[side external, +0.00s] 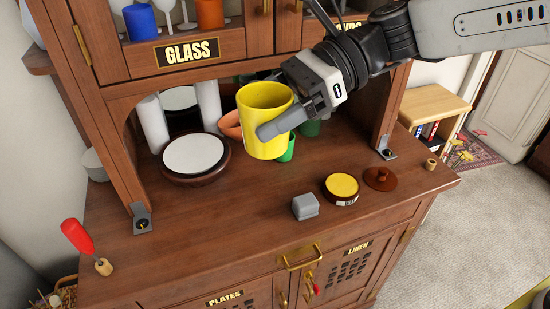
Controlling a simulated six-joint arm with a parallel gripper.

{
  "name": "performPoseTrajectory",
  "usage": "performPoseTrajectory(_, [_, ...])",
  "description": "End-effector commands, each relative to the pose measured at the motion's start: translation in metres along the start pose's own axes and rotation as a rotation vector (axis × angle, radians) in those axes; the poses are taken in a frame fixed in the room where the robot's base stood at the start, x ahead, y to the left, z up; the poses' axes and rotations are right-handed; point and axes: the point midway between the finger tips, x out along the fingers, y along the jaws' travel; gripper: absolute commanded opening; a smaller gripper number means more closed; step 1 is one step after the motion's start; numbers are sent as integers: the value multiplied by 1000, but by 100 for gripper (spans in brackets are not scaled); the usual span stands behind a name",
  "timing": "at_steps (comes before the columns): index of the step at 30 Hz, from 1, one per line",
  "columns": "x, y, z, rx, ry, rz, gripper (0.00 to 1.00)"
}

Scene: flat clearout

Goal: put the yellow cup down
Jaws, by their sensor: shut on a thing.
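The yellow cup (264,112) is upright in the side external view, near the middle of the wooden cabinet. My gripper (280,122) comes in from the upper right and is shut on the yellow cup, with one grey finger across the cup's near right side. The other finger is hidden. The cup appears to be held above the brown counter (240,225), though the exact gap under it cannot be told from this one view.
A white-topped round dish (195,154) stands left of the cup. Behind it are a terracotta bowl (230,125) and a green cup (288,148). A grey block (305,206), a yellow-topped tin (341,187) and a brown lid (381,178) lie at the front right.

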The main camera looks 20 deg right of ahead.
Motion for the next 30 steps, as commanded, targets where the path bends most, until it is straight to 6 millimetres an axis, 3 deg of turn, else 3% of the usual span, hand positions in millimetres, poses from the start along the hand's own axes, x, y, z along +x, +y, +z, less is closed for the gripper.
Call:
performPoseTrajectory(1, [-5,0,12,-5,-3,-2,14])
performPoseTrajectory(14, [-1,-54,5,124,25,-319,14])
performPoseTrajectory(30, [-28,-119,-8,327,33,-796,14])
